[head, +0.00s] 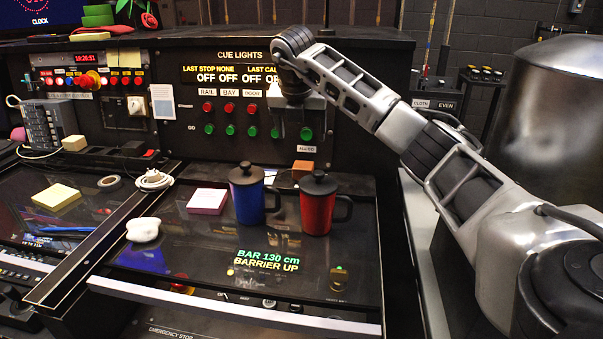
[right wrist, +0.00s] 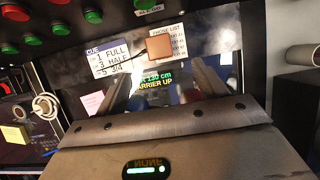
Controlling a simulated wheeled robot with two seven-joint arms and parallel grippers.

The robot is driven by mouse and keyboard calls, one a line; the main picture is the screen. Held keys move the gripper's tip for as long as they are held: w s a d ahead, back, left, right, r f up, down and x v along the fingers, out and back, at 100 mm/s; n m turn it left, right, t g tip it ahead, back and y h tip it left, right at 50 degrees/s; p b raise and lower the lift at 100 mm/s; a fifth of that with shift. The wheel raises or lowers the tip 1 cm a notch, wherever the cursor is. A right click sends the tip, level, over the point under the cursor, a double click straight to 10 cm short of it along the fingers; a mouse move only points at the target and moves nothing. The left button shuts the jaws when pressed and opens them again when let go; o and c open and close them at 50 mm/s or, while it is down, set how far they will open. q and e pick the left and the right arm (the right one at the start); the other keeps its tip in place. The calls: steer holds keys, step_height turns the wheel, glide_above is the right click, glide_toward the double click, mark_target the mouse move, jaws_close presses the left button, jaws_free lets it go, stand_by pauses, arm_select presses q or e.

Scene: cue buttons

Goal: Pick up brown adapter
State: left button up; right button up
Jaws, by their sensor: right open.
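The brown adapter (head: 303,170) is a small brown block at the back of the desk, at the foot of the cue lights panel and just behind the red mug. In the right wrist view the brown adapter (right wrist: 160,47) shows ahead, near the middle, a dark cable beside it. My right gripper (head: 297,108) hangs in front of the panel, above the adapter and apart from it. In the right wrist view its two fingers (right wrist: 165,80) are spread with nothing between them. My left gripper is in neither view.
A red mug (head: 318,205) and a blue mug (head: 247,195) stand close in front of the adapter. A pink-white note pad (head: 207,201) and a white lump (head: 143,229) lie to the left. The cue lights panel (head: 235,105) rises behind.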

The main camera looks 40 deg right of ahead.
mark_target(303, 165)
steer(key=x, duration=0.8)
steer(key=shift+w+f+p, duration=0.1)
steer(key=shift+f+p, duration=0.05)
steer(key=shift+p, duration=0.15)
steer(key=shift+a+p+x, duration=0.15)
steer(key=shift+p+x, duration=0.1)
steer(key=shift+x, duration=1.05)
steer(key=shift+a+p+x, duration=0.1)
steer(key=shift+p+x, duration=0.1)
steer(key=shift+x, duration=1.1)
steer(key=c, duration=1.1)
